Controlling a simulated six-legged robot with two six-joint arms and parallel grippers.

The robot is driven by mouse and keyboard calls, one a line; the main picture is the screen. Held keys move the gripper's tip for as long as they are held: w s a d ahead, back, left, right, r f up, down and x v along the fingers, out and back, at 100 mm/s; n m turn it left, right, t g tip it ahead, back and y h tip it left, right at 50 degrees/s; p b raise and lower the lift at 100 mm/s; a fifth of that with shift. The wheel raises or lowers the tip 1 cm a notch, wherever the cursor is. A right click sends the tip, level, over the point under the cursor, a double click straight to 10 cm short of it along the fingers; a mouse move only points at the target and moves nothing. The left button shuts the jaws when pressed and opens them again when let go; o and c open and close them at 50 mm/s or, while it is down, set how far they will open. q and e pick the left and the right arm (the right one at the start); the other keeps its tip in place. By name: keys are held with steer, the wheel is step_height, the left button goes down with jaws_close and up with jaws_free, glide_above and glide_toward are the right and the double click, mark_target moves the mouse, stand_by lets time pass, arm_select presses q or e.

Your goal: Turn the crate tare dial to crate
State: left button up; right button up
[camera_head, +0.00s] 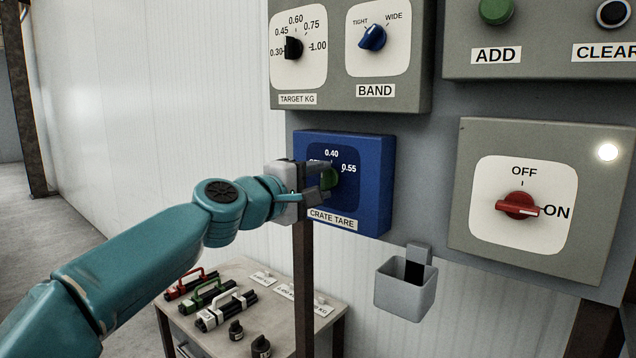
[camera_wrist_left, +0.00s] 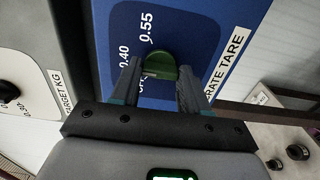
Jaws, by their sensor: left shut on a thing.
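The crate tare dial is a green knob (camera_head: 331,178) on a blue box (camera_head: 372,190) labelled CRATE TARE. The marks 0.40 and 0.55 show on its dark face; the other mark is mostly hidden behind my gripper. My left gripper (camera_head: 322,179) reaches in from the left and is shut on the green knob. In the left wrist view the green knob (camera_wrist_left: 160,66) sits between the two fingers (camera_wrist_left: 160,82), with 0.55 and 0.40 beside it. My right gripper is not in view.
Above are the TARGET KG dial (camera_head: 293,48) and the blue BAND knob (camera_head: 373,38). At right a red OFF/ON switch (camera_head: 518,206) points at ON. A grey bin (camera_head: 405,290) hangs below. A low table (camera_head: 280,335) holds handled rod bundles and black weights.

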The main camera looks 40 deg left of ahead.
arm_select(q)
steer(key=shift+f, duration=0.25)
steer(key=o, duration=0.8)
steer(key=shift+c, duration=0.2)
steer(key=o, duration=0.3)
steer(key=shift+s+r, duration=0.15)
steer(key=s+a+b, duration=0.1)
steer(key=s+b, duration=0.3)
steer(key=s, duration=1.2)
steer(key=shift+a, duration=0.2)
steer(key=shift+s, duration=0.2)
